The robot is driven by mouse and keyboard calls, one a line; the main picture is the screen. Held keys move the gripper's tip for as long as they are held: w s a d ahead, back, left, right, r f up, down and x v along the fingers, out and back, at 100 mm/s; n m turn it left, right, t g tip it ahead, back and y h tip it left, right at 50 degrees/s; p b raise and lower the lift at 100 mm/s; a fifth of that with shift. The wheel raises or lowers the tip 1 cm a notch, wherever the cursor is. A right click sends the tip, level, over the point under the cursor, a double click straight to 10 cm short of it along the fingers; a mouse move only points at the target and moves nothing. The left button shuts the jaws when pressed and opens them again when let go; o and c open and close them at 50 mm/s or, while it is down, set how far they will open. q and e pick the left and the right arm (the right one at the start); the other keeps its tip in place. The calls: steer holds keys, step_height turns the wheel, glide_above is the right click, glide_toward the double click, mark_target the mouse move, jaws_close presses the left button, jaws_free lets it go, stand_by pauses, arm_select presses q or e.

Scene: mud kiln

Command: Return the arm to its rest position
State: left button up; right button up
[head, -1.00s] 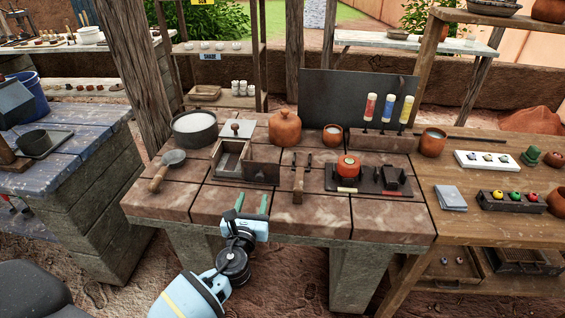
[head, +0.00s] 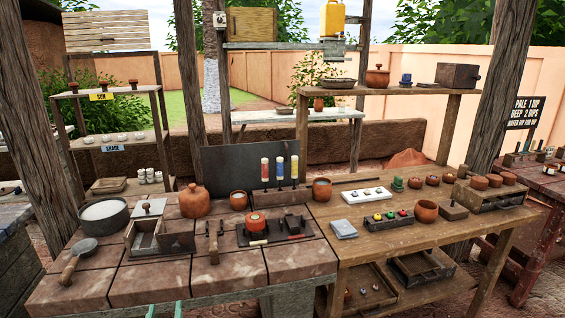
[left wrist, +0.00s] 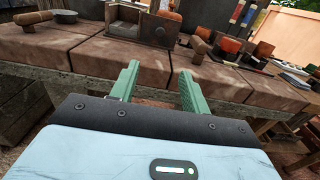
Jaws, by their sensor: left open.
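My left gripper (left wrist: 158,82) is open and empty in the left wrist view. Its two green fingers stand apart, in front of the near edge of the stone-topped table (left wrist: 220,75). In the head view only the green fingertips (head: 165,308) show at the bottom edge, below the table's front edge. The rest of my left arm is out of the picture. My right gripper is in neither view.
The table (head: 180,285) holds a pot with pale contents (head: 104,213), a ladle (head: 77,258), a wooden box (head: 160,238) and a clay jar (head: 194,201). A wooden bench (head: 390,243) with bowls and a white tray (head: 366,195) adjoins at right.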

arm_select(q)
steer(key=s+d+f+n+g+h+p, duration=0.1)
steer(key=s+d+f+n+g+h, duration=0.15)
steer(key=s+f+n, duration=0.65)
steer(key=s+d+f+n+g+h+p, duration=0.1)
steer(key=s+d+f+n+g, duration=0.15)
steer(key=s+f+n, duration=0.65)
steer(key=s+d+r+n+g+h+p, duration=0.1)
steer(key=s+n, duration=0.5)
steer(key=s, duration=0.5)
steer(key=s+d+r+n+g+h+p, duration=0.1)
steer(key=s+r+n+g+h, duration=0.1)
steer(key=s+n, duration=0.5)
steer(key=s, duration=0.5)
steer(key=shift+d+g, duration=0.2)
steer(key=shift+g, duration=0.1)
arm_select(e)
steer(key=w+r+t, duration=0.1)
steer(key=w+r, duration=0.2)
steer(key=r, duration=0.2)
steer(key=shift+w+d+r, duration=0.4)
arm_select(q)
steer(key=shift+r, duration=0.1)
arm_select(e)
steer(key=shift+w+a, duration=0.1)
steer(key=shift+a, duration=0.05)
